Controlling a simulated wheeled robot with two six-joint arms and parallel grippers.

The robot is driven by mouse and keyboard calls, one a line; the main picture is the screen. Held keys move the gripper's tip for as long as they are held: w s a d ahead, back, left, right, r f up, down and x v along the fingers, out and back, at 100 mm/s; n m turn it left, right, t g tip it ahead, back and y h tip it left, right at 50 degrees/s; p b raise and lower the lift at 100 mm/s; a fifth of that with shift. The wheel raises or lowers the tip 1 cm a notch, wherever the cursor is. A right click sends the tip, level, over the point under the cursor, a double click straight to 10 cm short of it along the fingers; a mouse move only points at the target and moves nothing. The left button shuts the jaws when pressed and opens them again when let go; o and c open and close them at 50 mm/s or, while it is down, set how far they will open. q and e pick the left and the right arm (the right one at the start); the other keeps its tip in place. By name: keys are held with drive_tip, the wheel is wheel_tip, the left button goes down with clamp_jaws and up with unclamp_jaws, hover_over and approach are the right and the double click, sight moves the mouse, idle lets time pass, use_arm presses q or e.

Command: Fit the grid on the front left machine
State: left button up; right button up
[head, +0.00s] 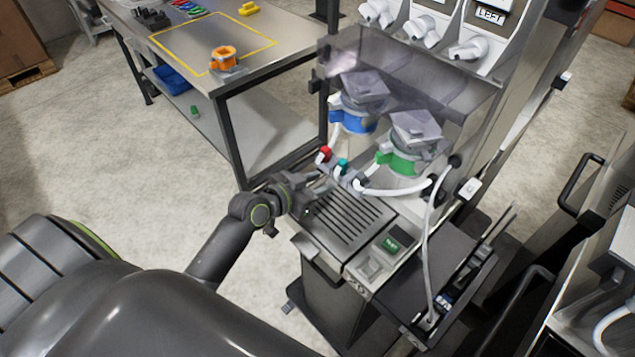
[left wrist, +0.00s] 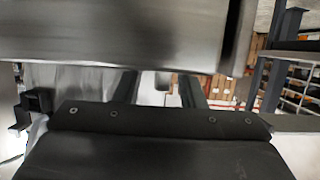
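The slotted metal grid (head: 345,222) lies on the front of the machine, below the hoses and the two valve bodies. It looks level in the head view, but I cannot tell whether it is fully seated. My left gripper (head: 318,186) is at the grid's upper left corner, low beside the machine. In the left wrist view the fingers (left wrist: 160,88) stand apart with a gap between them. A blurred metal surface (left wrist: 120,35) close to the camera hides their tips. I see nothing clearly held. My right gripper is not in view.
Red and teal knobs (head: 325,153) are near my gripper. A green-lit panel (head: 391,244) is to the right. A steel table (head: 265,40) stands behind left. Floor at left is clear.

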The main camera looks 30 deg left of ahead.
use_arm(q)
drive_tip(key=shift+s+a, duration=0.2)
drive_tip(key=shift+s, duration=0.25)
drive_tip(key=b+v, duration=0.1)
drive_tip(key=v, duration=1.5)
drive_tip(key=shift+s+r, duration=0.15)
drive_tip(key=shift+r, duration=0.1)
drive_tip(key=shift+a+f, duration=0.1)
drive_tip(key=a+f+n+g+y, duration=0.1)
drive_tip(key=a+f+n+y, duration=0.1)
drive_tip(key=a+f, duration=0.45)
drive_tip(key=a+f+n+g+y, duration=0.1)
drive_tip(key=a+f+y, duration=0.15)
drive_tip(key=f, duration=0.75)
drive_tip(key=s+a+f+n+g+y, duration=0.1)
drive_tip(key=s+a+f, duration=0.15)
drive_tip(key=f, duration=0.45)
drive_tip(key=s+a+f+g+y, duration=0.1)
drive_tip(key=s+f+g, duration=0.15)
drive_tip(key=f, duration=0.45)
drive_tip(key=s+d+f+n+g, duration=0.1)
drive_tip(key=s+d+f+g, duration=0.2)
drive_tip(key=s+f, duration=0.75)
drive_tip(key=s+d+f+g, duration=0.3)
drive_tip(key=s+d+f, duration=0.6)
drive_tip(key=s, duration=0.3)
drive_tip(key=shift+s+d+f+m+h, duration=0.3)
drive_tip(key=shift+s+f+h, duration=0.15)
drive_tip(key=shift+f, duration=0.45)
